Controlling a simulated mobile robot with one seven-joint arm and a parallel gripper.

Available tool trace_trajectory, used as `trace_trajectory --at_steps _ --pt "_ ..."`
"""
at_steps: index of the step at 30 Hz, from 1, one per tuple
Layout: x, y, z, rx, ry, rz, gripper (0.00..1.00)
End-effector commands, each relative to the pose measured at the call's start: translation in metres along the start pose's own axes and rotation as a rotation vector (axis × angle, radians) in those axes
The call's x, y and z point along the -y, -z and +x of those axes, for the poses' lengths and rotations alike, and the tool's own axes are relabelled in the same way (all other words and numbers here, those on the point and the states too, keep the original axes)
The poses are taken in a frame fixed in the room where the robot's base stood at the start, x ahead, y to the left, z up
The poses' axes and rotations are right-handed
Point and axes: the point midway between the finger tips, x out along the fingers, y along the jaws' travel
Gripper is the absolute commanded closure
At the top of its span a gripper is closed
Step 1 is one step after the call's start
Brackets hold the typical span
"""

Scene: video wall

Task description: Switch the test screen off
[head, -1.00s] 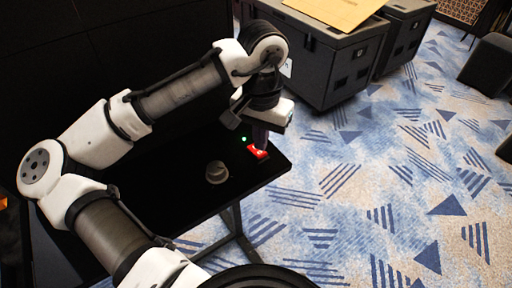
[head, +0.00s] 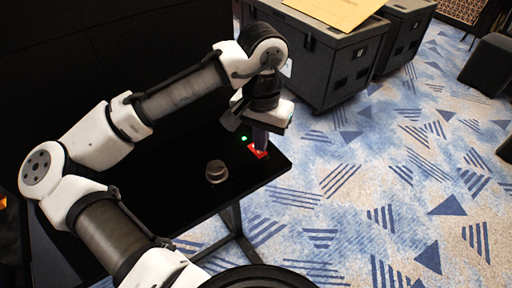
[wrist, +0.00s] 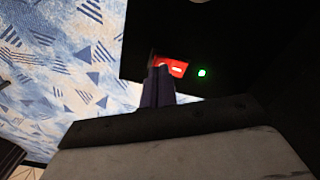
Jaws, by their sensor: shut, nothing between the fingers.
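A red rocker switch (head: 258,153) sits near the far right corner of the black tabletop. A small green light (head: 244,138) glows beside it. My gripper (head: 261,146) points down at the switch with its fingers shut and empty. In the wrist view the dark fingertips (wrist: 160,72) overlap the near edge of the red switch (wrist: 174,67), and the green light (wrist: 202,73) is to its right. The fingers hide part of the switch; I cannot tell whether they touch it. No lit test screen is in view.
A round grey knob (head: 216,172) stands on the black table (head: 190,205), left of the switch. A dark panel (head: 90,50) rises behind the table. Black cases (head: 335,65) stand on the patterned carpet behind. The carpet at right is mostly clear.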

Motion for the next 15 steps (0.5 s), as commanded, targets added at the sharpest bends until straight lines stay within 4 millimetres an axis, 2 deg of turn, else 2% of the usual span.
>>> trace_trajectory --at_steps 15 --pt "-0.0001 0.0000 0.0086 0.000 0.000 0.000 1.00"
